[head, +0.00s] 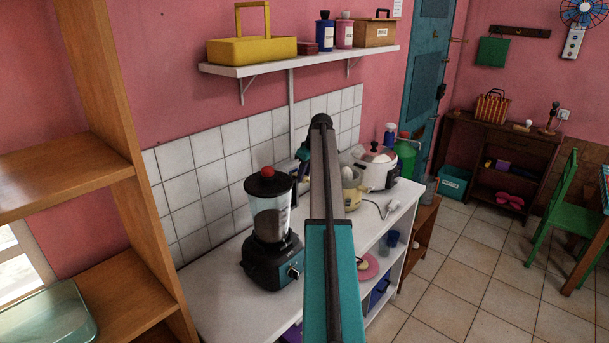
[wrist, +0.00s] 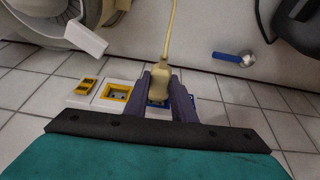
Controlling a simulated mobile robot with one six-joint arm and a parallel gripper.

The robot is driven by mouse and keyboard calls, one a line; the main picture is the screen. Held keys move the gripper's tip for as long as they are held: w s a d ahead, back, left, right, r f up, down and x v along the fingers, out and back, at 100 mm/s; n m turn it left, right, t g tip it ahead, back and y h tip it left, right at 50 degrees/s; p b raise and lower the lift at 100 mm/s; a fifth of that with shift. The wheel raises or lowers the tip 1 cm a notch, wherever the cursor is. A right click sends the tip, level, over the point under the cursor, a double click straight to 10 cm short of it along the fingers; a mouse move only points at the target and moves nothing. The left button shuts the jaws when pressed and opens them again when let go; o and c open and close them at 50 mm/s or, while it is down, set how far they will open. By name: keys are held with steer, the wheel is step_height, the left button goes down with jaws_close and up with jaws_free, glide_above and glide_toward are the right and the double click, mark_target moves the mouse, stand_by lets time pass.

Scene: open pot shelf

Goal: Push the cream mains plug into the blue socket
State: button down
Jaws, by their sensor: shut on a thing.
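In the wrist view, my gripper (wrist: 161,77) has its purple fingers shut on the cream plug (wrist: 156,70). The plug's cream cord (wrist: 170,30) runs up toward the counter. The blue socket (wrist: 157,103) shows as a small blue patch on the white wall plate just past the plug, mostly hidden by plug and fingers. The plug is in front of the blue socket; I cannot tell whether its pins touch or enter it. A yellow-framed socket (wrist: 117,92) is beside it on the left. In the head view my arm hides the plug and sockets.
A yellow switch (wrist: 83,86) is left of the sockets.

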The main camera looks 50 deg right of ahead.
mark_target(305, 177)
steer(key=shift+w+r+p, duration=0.1)
steer(key=shift+w+p, duration=0.7)
steer(key=shift+w, duration=0.1)
stand_by(0.8)
steer(key=c, duration=0.8)
jaws_free()
steer(key=shift+o, duration=0.2)
steer(key=shift+s+r, duration=0.1)
steer(key=shift+p+v, duration=1.25)
steer(key=shift+v, duration=2.35)
